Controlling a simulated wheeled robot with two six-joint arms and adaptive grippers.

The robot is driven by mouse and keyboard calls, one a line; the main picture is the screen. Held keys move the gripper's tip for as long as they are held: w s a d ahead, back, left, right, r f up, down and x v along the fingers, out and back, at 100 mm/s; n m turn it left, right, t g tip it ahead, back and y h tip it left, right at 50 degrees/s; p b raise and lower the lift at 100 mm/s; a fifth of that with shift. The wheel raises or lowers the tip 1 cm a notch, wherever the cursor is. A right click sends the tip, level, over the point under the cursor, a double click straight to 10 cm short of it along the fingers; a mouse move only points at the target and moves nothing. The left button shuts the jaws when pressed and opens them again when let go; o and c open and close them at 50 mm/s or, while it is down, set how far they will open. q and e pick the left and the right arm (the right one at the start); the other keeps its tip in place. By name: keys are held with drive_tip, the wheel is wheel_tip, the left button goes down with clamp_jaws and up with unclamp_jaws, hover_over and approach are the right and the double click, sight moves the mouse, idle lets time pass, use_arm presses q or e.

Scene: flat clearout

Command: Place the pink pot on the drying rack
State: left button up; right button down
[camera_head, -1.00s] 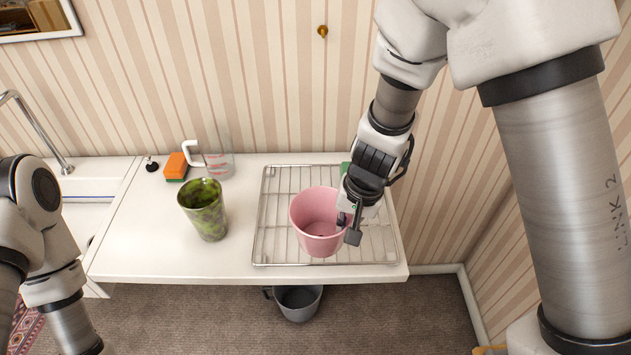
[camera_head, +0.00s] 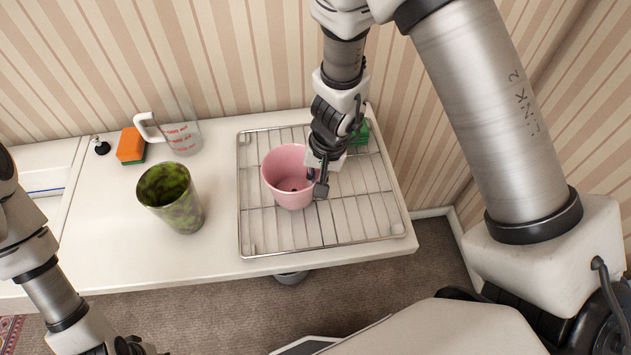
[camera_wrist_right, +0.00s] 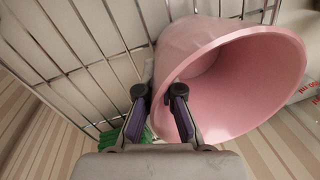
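The pink pot (camera_head: 287,168) is upright at the left-middle of the wire drying rack (camera_head: 345,222); I cannot tell whether its base touches the bars. My right gripper (camera_head: 316,182) is on the pot's right rim, one finger inside and one outside. In the right wrist view the pot (camera_wrist_right: 235,95) opens toward the lower right, and its wall passes between the finger pads of the gripper (camera_wrist_right: 160,108). A small gap shows between the pads. My left gripper (camera_head: 128,346) is at the bottom left edge, mostly cut off, away from the pot.
A green mottled cup (camera_head: 172,200) stands left of the rack. Behind it are a measuring jug (camera_head: 180,138) and an orange sponge (camera_head: 131,145). A green item (camera_head: 361,134) lies at the rack's back right, partly behind my gripper. The rack's front and right are clear.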

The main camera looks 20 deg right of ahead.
drive_tip(key=shift+s+a+r, duration=0.1)
drive_tip(key=shift+s+r, duration=0.1)
drive_tip(key=shift+s, duration=0.05)
drive_tip(key=shift+f, duration=0.25)
drive_tip(key=c, duration=1.3)
unclamp_jaws()
drive_tip(key=shift+w, duration=0.1)
drive_tip(key=shift+r+p, duration=0.3)
drive_tip(key=shift+r, duration=0.2)
drive_tip(key=r+p, duration=0.1)
drive_tip(key=r, duration=0.2)
drive_tip(key=d+r+p, duration=0.1)
drive_tip(key=r+p, duration=0.1)
drive_tip(key=r, duration=0.2)
drive_tip(key=s+d+r+p, duration=0.1)
drive_tip(key=r+p, duration=0.1)
drive_tip(key=r, duration=0.2)
drive_tip(key=shift+r, duration=0.15)
